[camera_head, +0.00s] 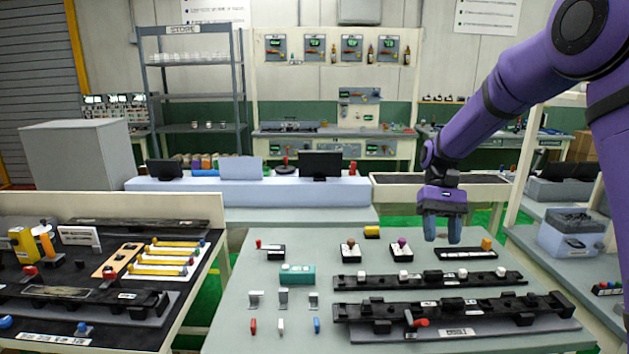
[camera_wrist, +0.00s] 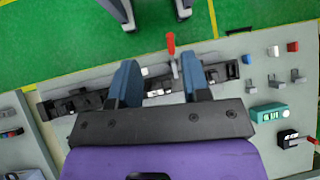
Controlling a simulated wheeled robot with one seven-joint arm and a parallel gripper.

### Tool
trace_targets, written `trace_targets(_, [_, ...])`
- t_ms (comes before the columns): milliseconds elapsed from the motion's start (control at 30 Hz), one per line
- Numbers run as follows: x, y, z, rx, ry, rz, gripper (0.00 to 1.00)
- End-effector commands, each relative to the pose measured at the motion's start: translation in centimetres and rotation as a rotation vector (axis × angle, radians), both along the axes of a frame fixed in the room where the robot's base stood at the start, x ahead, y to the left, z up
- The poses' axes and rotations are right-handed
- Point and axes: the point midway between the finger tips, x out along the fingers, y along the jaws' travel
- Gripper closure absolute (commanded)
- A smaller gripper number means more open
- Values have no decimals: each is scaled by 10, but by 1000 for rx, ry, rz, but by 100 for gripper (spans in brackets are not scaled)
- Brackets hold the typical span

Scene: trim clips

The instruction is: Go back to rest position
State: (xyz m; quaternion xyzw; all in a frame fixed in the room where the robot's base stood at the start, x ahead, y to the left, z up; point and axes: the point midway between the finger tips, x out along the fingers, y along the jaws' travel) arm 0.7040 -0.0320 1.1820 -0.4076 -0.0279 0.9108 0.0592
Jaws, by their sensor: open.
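My gripper (camera_head: 441,228) hangs from my purple arm above the right-hand part of the grey table (camera_head: 240,318). Its two blue fingers are apart with nothing between them. The wrist view also shows my gripper (camera_wrist: 158,85) open, above the table and its dark trim strips. A long black trim strip (camera_head: 460,311) with a red-handled lever (camera_head: 416,322) lies along the table front. Another black strip (camera_head: 430,281) with white clips lies behind it. The red lever also shows in the wrist view (camera_wrist: 171,45), beyond the fingertips.
Small red, white and blue clips (camera_head: 281,325) lie at the table's front left. A teal box (camera_head: 297,274) and small knob blocks (camera_head: 350,250) stand behind. A dark workbench (camera_head: 110,285) stands at left. Side shelves (camera_head: 570,240) stand close at right. Air around my gripper is clear.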

Motion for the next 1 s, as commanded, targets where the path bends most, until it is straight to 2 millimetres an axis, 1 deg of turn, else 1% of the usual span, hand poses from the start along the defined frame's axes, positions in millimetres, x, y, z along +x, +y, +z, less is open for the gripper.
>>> trace_targets(33, [-9,-1,14,-7,-42,1,57])
trace_targets(200, [-37,-5,48,-26,-182,2,57])
trace_targets(367, [-66,-10,76,-44,-310,4,57])
trace_targets(500, [-93,-13,96,-59,-424,5,57])
trace_targets(800, [-153,-21,126,-87,-667,8,57])
trace_targets(1000, [-193,-26,137,-103,-829,8,57])
